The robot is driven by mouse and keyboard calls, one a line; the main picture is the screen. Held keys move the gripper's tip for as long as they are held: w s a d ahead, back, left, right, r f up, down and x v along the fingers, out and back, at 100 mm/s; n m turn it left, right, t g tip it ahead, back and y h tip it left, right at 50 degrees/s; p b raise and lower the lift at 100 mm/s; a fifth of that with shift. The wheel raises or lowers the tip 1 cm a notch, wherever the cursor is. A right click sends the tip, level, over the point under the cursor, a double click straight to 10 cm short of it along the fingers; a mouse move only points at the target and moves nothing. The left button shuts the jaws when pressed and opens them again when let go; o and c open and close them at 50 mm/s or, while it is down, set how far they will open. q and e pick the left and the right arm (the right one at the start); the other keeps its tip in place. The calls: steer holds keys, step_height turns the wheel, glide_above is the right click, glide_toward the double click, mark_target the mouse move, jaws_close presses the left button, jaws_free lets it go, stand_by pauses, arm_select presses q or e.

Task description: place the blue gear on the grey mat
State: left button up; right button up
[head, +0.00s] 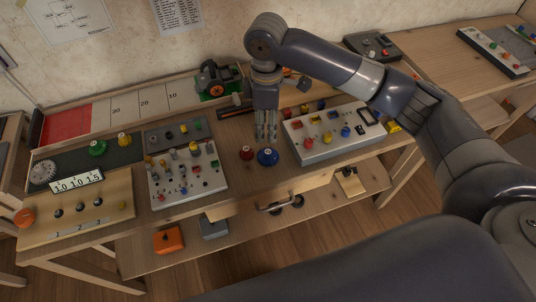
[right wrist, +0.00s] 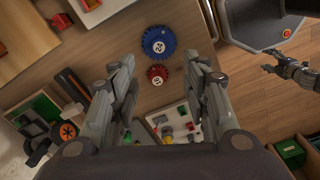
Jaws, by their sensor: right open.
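The blue gear (head: 267,157) lies on the wooden bench near its front edge, just right of a red gear (head: 246,153). In the right wrist view the blue gear (right wrist: 158,42) carries the number 24, and the smaller red gear (right wrist: 157,75) lies beside it. My right gripper (head: 266,136) is open and empty, pointing down above the gears. Its fingers (right wrist: 163,72) stand apart in the wrist view. The dark grey mat (head: 72,161) is at the left of the bench. My left gripper (right wrist: 272,62) shows small at the right of the wrist view.
A green gear (head: 97,147), a yellow gear (head: 124,139) and a pale gear (head: 43,171) are on the mat. A panel of knobs (head: 187,176) stands between mat and gears. A white control box (head: 325,140) stands right of the blue gear.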

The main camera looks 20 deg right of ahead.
mark_target(268, 151)
step_height(268, 151, down, 11)
steer(key=shift+d+r+p, duration=0.15)
steer(key=shift+p, duration=0.2)
steer(key=c, duration=1)
steer(key=shift+r, duration=0.1)
